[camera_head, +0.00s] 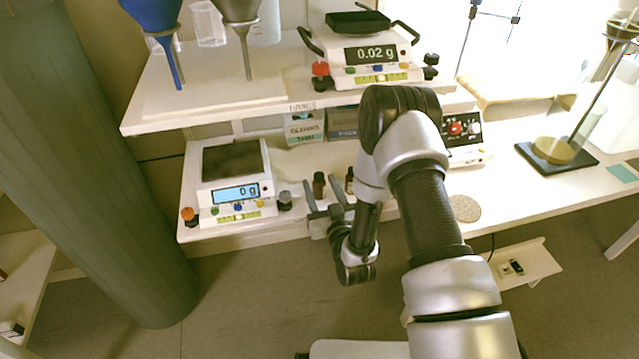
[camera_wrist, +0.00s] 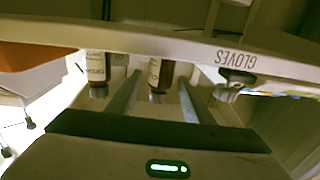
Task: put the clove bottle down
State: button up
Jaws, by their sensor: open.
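Two small brown bottles with dark caps stand on the lower bench in the head view. The left bottle (camera_head: 319,185) is between the spread fingers of my gripper (camera_head: 322,190). It also shows between the fingers in the wrist view (camera_wrist: 155,75), cap toward the bottom of the picture. The other bottle (camera_head: 350,180) stands just outside the fingers, to the right, and shows left of them in the wrist view (camera_wrist: 97,70). I cannot read which label says clove. My gripper is open, and I cannot tell whether a finger touches glass.
A scale reading 0 g (camera_head: 235,185) stands to the left, its grey knob (camera_head: 285,200) close to my gripper. The upper shelf (camera_head: 215,108), bearing a second scale (camera_head: 365,55), overhangs the bench. Boxes (camera_head: 305,127) stand behind. A round cork mat (camera_head: 465,208) lies right.

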jog(key=v, duration=1)
jog(key=w+d+r+n+g+h, duration=0.1)
jog(key=w+d+r+n+g, duration=0.15)
jog(key=w+r, duration=0.45)
jog(key=s+d+r+m+g+h, duration=0.1)
jog(key=d+r+m+g+h, duration=0.15)
jog(key=d+r, duration=0.4)
jog(key=s+d+r+m+g, duration=0.1)
jog(key=s+r, duration=0.3)
jog(key=s, duration=0.5)
jog(key=s+d+r+m+g+h, duration=0.1)
jog(key=s+r+g, duration=0.2)
jog(key=s, duration=0.6)
jog(key=s+d+r+m+g+h, duration=0.1)
jog(key=s+d+r+g, duration=0.1)
jog(key=s+r, duration=0.5)
jog(key=shift+s+r+m+b, duration=0.2)
jog(key=shift+s+m+b, duration=0.25)
jog(key=shift+s, duration=0.5)
